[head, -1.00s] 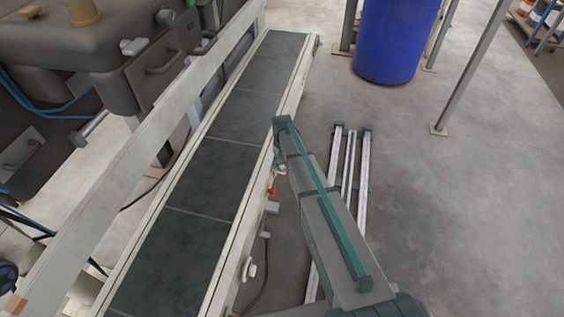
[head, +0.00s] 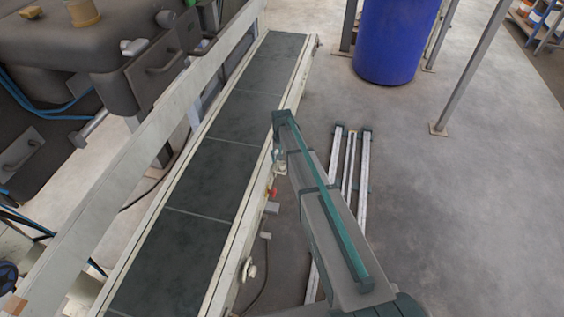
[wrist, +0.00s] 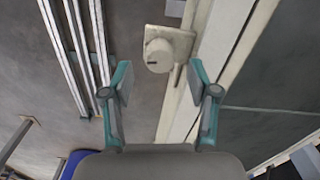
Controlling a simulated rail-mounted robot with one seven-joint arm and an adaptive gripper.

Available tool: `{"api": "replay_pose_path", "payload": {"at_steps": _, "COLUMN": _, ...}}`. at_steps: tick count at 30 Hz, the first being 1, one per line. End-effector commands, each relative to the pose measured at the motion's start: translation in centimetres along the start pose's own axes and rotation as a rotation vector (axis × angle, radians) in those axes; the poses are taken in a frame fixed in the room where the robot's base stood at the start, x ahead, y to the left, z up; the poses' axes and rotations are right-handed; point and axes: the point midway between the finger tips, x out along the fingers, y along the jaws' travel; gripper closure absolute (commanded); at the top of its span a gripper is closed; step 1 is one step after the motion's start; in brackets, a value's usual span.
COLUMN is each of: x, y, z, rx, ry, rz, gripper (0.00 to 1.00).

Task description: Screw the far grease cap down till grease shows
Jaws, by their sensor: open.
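The far grease cap (wrist: 158,55) is a pale, round knob on a square plate on the conveyor's side rail, shown in the wrist view. In the head view a small pale fitting (head: 281,169) shows at the rail beside my arm; it seems to be the same cap. My gripper (wrist: 160,78) is open, its two teal-edged fingers apart to either side of the cap's line, with the cap ahead of them and nothing held. No grease is visible around the cap.
The conveyor belt (head: 209,178) runs along the rail. A second pale knob (head: 249,270), a red button (head: 272,192) and a grey box (head: 271,208) sit on its near side. Metal rails (head: 362,190) lie on the floor to the right. A blue drum (head: 396,40) stands behind on open floor.

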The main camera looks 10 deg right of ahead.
Motion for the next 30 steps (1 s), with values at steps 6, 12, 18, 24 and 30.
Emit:
{"api": "replay_pose_path", "payload": {"at_steps": 6, "x": -4.5, "y": 0.0, "z": 0.1, "rx": 0.0, "ry": 0.003, "rz": -0.001, "gripper": 0.4}}
{"api": "replay_pose_path", "payload": {"at_steps": 12, "x": -7.5, "y": 0.0, "z": 0.0, "rx": 0.0, "ry": 0.001, "rz": 0.0, "gripper": 0.4}}
{"api": "replay_pose_path", "payload": {"at_steps": 18, "x": -8.9, "y": 0.0, "z": 0.0, "rx": 0.0, "ry": 0.001, "rz": 0.0, "gripper": 0.4}}
{"api": "replay_pose_path", "payload": {"at_steps": 24, "x": -9.0, "y": 0.0, "z": 0.0, "rx": 0.0, "ry": 0.0, "rz": 0.0, "gripper": 0.4}}
{"api": "replay_pose_path", "payload": {"at_steps": 30, "x": -9.0, "y": 0.0, "z": 0.0, "rx": 0.0, "ry": 0.0, "rz": 0.0, "gripper": 0.4}}
